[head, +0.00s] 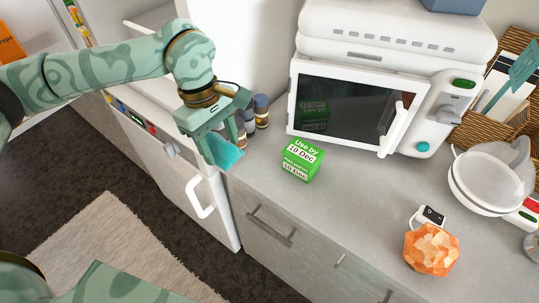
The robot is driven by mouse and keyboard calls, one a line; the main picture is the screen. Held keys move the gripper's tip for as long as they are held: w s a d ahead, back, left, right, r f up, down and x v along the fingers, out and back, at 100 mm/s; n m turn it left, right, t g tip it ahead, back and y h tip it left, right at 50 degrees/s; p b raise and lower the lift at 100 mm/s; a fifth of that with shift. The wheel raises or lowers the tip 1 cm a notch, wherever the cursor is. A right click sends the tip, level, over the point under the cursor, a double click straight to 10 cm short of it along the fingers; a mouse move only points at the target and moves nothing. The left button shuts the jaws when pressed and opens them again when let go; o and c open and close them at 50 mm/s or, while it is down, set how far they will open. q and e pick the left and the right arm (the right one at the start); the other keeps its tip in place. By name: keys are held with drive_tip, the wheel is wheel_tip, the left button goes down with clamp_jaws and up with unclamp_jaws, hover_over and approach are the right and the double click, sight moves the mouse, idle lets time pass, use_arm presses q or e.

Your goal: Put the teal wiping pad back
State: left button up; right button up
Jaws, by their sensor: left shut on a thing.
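The teal wiping pad (224,153) is a flat, bright teal piece at the left end of the grey worktop. My left gripper (221,146) comes in from the upper left and is shut on the pad. The pad is at the worktop's left corner, beside the small jars. I cannot tell whether it touches the worktop. The fingers hide part of it. My right gripper is not in view.
Small jars (261,111) stand just behind the gripper. A green "Use by" box (301,160) is to the right, before the white microwave (360,105). An orange faceted object (431,250) and clear-lidded bowl (488,180) stand further right. The middle worktop (350,205) is free.

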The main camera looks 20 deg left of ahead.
use_arm(q)
drive_tip(key=w+d+f+b, duration=0.2)
drive_tip(key=w+d+f, duration=0.25)
drive_tip(key=w, duration=0.35)
hover_over(269, 157)
drive_tip(key=a, duration=0.1)
wheel_tip(269, 157, down, 5)
drive_tip(key=shift+r+b, duration=0.15)
drive_tip(key=shift+b, duration=0.3)
drive_tip(key=shift+w+d+f, duration=0.1)
drive_tip(key=shift+w+f, duration=0.05)
drive_tip(key=shift+f, duration=0.1)
wheel_tip(269, 157, down, 2)
drive_tip(key=shift+d+f+b, duration=0.1)
drive_tip(key=shift+f+b, duration=0.15)
drive_tip(key=shift+b, duration=0.1)
drive_tip(key=shift+w+f, duration=0.1)
drive_tip(key=shift+f, duration=0.25)
